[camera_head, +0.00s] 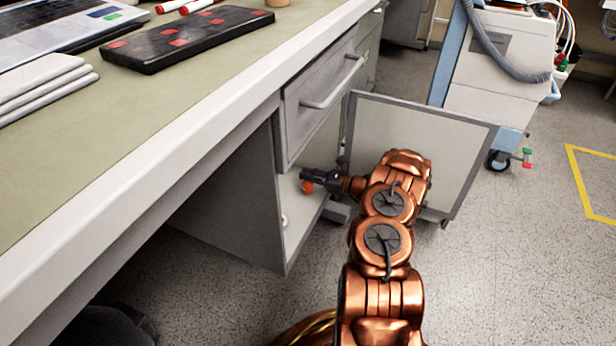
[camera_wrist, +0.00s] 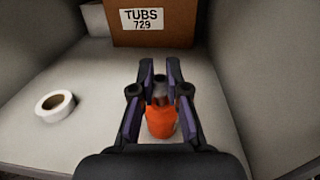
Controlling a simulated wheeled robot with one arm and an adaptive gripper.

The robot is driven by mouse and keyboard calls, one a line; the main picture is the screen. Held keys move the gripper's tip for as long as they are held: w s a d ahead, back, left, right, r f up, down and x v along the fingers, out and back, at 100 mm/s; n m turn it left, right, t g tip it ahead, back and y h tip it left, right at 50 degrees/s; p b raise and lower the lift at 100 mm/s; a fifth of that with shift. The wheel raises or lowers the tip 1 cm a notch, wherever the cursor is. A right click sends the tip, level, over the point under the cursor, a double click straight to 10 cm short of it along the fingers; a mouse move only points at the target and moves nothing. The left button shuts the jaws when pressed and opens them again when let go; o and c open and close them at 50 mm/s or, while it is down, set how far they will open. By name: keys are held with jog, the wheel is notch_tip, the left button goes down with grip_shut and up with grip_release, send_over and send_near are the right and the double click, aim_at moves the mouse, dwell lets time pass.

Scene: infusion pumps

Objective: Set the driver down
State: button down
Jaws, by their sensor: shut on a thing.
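The driver shows an orange body (camera_wrist: 161,118) between the fingers of my gripper (camera_wrist: 160,72) in the wrist view, with a dark grey part towards the fingertips. My gripper is shut on it, inside a cabinet. In the head view my gripper (camera_head: 318,178) is at the cabinet opening, with the orange end of the driver (camera_head: 307,187) showing at its left. The wrist view looks onto the pale cabinet floor (camera_wrist: 95,85). I cannot tell whether the driver touches that floor.
A cardboard box (camera_wrist: 155,25) labelled "TUBS 729" stands at the back of the cabinet. A white tape roll (camera_wrist: 54,105) lies at the left. The open cabinet door (camera_head: 460,150) stands right of my arm; a drawer (camera_head: 320,95) is above.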

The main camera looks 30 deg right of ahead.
jog(key=shift+f, duration=0.1)
jog(key=c, duration=1.2)
grip_release()
jog(key=shift+r, duration=0.2)
jog(key=shift+s+d, duration=0.25)
jog(key=p+v, duration=0.3)
jog(key=v, duration=0.8)
jog(key=shift+s+p, duration=0.2)
jog(key=shift+p, duration=0.1)
